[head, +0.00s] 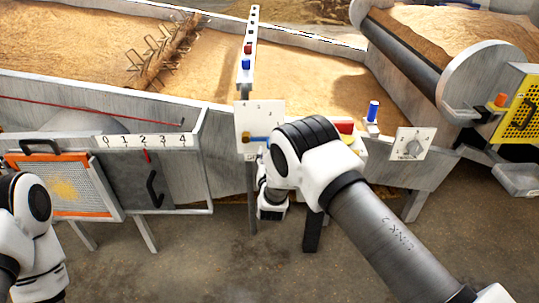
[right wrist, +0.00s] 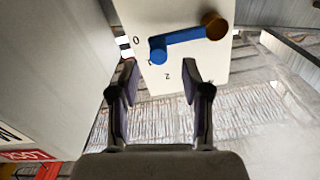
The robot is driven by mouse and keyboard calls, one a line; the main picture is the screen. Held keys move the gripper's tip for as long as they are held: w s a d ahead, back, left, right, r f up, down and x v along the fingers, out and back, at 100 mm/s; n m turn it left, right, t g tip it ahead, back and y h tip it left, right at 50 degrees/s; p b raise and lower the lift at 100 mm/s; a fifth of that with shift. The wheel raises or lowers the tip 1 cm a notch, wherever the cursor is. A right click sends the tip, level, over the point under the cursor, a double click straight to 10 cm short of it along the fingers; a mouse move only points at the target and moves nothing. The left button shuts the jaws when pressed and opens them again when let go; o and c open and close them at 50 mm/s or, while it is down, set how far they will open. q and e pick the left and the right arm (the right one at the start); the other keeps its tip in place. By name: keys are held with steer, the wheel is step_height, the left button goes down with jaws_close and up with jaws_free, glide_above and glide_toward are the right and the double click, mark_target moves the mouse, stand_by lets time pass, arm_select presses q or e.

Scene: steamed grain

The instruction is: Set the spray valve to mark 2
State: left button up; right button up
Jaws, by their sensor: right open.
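The spray valve is a white marked plate (head: 259,112) on a post in the middle of the head view, with a blue lever on a brass pivot. In the right wrist view the blue lever (right wrist: 185,38) runs left from the brass pivot (right wrist: 215,26). Its rounded end lies between the marks 0 and 2, partly covering a mark there. My right gripper (right wrist: 159,75) is open, its two fingers either side of the lever's end, which is a little ahead of the tips. My left gripper is out of view.
A gate with a 0 to 4 scale (head: 145,141) stands left, beside an orange-framed screen (head: 62,187). A dial plate (head: 409,144) and a blue knob (head: 373,111) are to the right. Grain-filled troughs lie behind. A grey wall (right wrist: 50,70) is close on the wrist view's left.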

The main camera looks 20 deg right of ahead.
mark_target(257, 141)
steer(key=x, duration=0.2)
steer(key=b+x, duration=0.1)
steer(key=x, duration=0.1)
steer(key=shift+w+d+f, duration=0.1)
steer(key=shift+w+f, duration=0.1)
steer(key=shift+w, duration=0.15)
steer(key=shift+w+d+r, duration=0.1)
steer(key=shift+w, duration=0.2)
jaws_close()
steer(key=shift+d, duration=0.1)
